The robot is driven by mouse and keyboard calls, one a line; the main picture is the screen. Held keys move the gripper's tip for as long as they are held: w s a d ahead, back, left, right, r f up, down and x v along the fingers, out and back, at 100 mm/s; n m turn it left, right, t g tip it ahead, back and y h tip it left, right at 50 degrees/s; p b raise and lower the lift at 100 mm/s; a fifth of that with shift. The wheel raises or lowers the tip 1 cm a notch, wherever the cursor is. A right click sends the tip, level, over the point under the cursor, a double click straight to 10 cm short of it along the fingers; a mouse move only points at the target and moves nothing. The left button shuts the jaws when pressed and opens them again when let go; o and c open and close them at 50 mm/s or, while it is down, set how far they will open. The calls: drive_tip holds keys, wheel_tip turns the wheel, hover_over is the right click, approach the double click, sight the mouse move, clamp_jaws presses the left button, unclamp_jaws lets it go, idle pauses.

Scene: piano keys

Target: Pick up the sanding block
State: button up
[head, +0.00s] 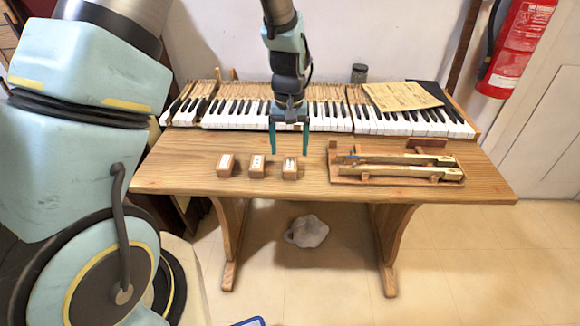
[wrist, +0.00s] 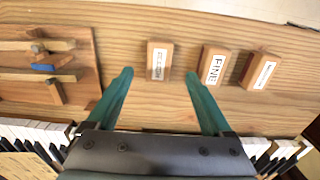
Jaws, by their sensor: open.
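Three small wooden blocks with white labels stand in a row on the wooden table: a left one (head: 226,166), a middle one (head: 257,167) and a right one (head: 290,169). In the wrist view the order is reversed: the right block (wrist: 159,61), the middle block (wrist: 213,66) whose label reads FINE, and the left block (wrist: 259,71). The other labels are too blurred to read. My gripper (head: 290,152) points down, open and empty, just behind the right block. In the wrist view its teal fingers (wrist: 159,75) are spread wider than that block, which lies ahead between their tips.
A wooden tray (head: 339,177) with long key pieces lies right of the blocks. Piano keys (head: 235,115) line the table's back, with a paper sheet (head: 402,96) and a dark jar (head: 359,73) there. The table's front edge is close before the blocks. A fire extinguisher (head: 518,48) hangs at right.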

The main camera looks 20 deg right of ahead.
sight(290, 163)
drive_tip(key=shift+d+f+p, duration=0.15)
drive_tip(key=shift+f+p, duration=1.05)
drive_tip(key=shift+f, duration=2.05)
clamp_jaws()
drive_tip(key=shift+r, duration=0.1)
wheel_tip(290, 163, up, 10)
drive_tip(key=b, duration=0.2)
drive_tip(key=shift+b, duration=0.35)
